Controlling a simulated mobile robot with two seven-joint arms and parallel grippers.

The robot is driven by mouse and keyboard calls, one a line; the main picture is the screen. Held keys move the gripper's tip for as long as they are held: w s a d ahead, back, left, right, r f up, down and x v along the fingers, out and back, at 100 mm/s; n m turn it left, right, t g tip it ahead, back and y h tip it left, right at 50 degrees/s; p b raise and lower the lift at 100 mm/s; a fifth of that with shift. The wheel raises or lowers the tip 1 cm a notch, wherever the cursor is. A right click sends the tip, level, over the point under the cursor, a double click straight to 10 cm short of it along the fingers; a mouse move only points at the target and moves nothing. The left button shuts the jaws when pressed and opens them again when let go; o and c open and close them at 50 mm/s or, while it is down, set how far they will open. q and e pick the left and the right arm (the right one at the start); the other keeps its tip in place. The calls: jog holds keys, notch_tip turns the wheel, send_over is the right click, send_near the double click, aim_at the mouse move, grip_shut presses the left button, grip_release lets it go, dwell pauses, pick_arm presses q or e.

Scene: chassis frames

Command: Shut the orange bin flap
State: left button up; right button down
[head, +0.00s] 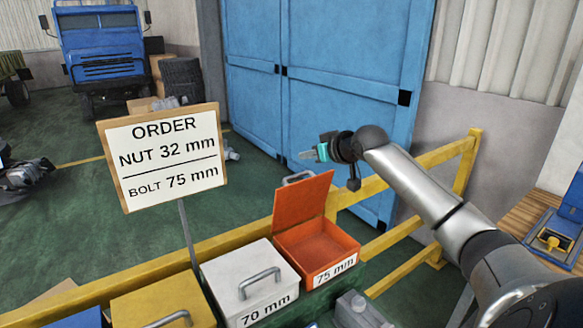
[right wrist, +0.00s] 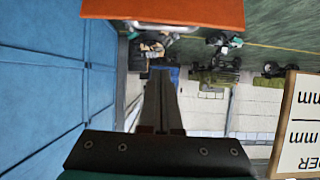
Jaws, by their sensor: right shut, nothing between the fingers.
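The orange bin (head: 340,254), labelled 75 mm, stands at the right end of the row of bins. Its orange flap (head: 302,201) stands raised and tilted slightly back, so the empty-looking inside shows. The flap's grey handle (head: 297,178) shows at its top, on the far side. My right gripper (head: 306,155) is shut and empty, above and beyond the flap's top edge, apart from it. In the right wrist view the flap (right wrist: 165,10) crosses the top, with the shut fingers (right wrist: 162,75) below it. My left gripper is not in view.
A white bin (head: 245,275) labelled 70 mm and a yellow bin (head: 160,305), both with lids down, stand to the left. An order sign (head: 165,155) rises on a post behind them. A yellow rail (head: 230,243) runs behind the bins. Blue doors (head: 320,80) stand beyond.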

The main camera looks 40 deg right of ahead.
aim_at(297, 176)
jog(key=shift+w+f, duration=0.3)
jog(key=shift+w, duration=0.1)
jog(key=x, duration=0.4)
jog(key=shift+p, duration=0.3)
jog(key=shift+w+f+p, duration=0.15)
jog(key=shift+f+p, duration=0.6)
jog(key=shift+f, duration=1.15)
jog(key=shift+a, duration=0.15)
